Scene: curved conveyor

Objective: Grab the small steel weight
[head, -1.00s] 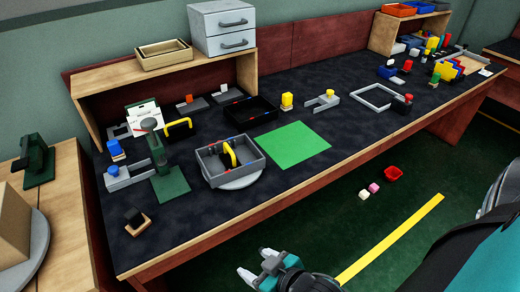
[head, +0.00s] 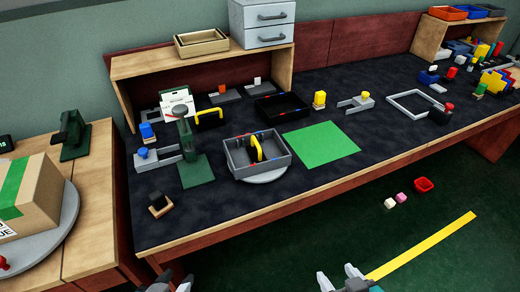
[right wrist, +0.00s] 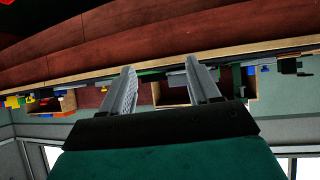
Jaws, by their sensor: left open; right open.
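I cannot single out a small steel weight for certain in these views. A small dark block (head: 157,199) sits on a little wooden base at the front left of the dark workbench top (head: 220,205). My left gripper (head: 174,278) is open and empty at the bottom edge of the head view, in front of the bench. My right gripper (head: 338,273) is open and empty, further right, over the floor in front of the bench. In the right wrist view its two fingers (right wrist: 160,80) are apart with nothing between them.
A grey divided tray (head: 237,160) with a yellow handle stands on a round plate. Right of it lies a green mat (head: 320,141). A green press-like stand (head: 195,170) is on its left. A carton (head: 35,200) rests on the left side table. Small blocks (head: 396,200) lie on the floor.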

